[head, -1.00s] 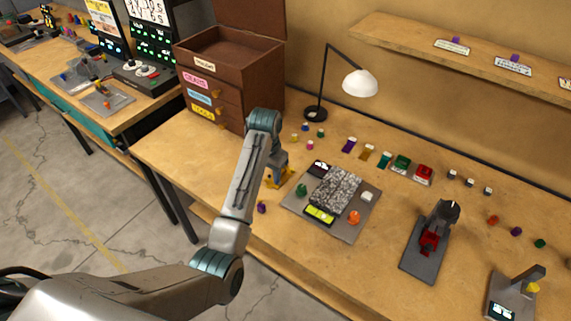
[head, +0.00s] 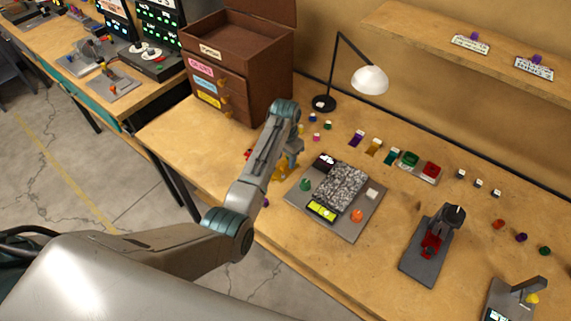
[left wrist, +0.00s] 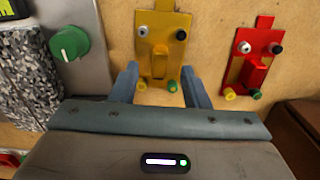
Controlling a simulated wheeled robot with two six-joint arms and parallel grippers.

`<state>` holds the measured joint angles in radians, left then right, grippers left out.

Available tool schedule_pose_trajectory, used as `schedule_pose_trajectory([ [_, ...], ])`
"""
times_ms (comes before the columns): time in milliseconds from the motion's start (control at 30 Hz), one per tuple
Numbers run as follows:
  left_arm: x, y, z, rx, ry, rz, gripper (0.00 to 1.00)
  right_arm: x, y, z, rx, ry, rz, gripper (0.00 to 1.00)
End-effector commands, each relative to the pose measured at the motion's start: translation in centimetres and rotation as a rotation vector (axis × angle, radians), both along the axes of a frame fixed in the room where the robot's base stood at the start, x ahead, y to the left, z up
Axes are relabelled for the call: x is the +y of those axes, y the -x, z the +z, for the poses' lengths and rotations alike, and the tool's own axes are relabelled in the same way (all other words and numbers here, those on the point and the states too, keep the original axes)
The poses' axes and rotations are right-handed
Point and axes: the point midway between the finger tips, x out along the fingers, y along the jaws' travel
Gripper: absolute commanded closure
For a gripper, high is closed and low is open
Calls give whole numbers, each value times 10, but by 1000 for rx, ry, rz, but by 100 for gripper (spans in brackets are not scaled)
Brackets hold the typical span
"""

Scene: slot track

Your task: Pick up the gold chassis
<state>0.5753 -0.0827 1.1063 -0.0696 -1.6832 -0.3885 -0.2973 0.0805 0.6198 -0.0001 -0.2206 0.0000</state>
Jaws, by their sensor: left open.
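The gold chassis (left wrist: 165,28) lies on the table in the left wrist view. It is a flat yellow plate with a raised block and several small coloured round parts at its corners. In the head view it (head: 281,173) is partly hidden by my left gripper (head: 290,160). My left gripper is open and empty. In the left wrist view its two fingers (left wrist: 160,72) point at the chassis, one on each side of its near end. My right gripper is not in view.
A red chassis (left wrist: 258,68) lies to the right in the left wrist view. The grey panel (head: 353,228) with a green knob (left wrist: 69,43) is close on the other side. A brown drawer cabinet (head: 265,75) and a lamp (head: 370,80) stand behind.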

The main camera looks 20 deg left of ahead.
Motion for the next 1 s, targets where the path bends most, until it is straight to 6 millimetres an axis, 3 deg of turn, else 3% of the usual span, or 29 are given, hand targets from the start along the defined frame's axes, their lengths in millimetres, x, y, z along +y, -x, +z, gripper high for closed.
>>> schedule_pose_trajectory([
  [133, 0, 1, -16, 2, 0, 0, 58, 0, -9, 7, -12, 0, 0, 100],
  [400, 0, 0, -21, 0, 0, 0, 58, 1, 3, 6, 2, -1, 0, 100],
  [633, 0, 0, -21, 0, 0, 0, 100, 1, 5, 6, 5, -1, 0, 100],
  [1000, 0, 0, -15, -3, 0, 0, 100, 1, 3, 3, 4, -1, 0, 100],
])
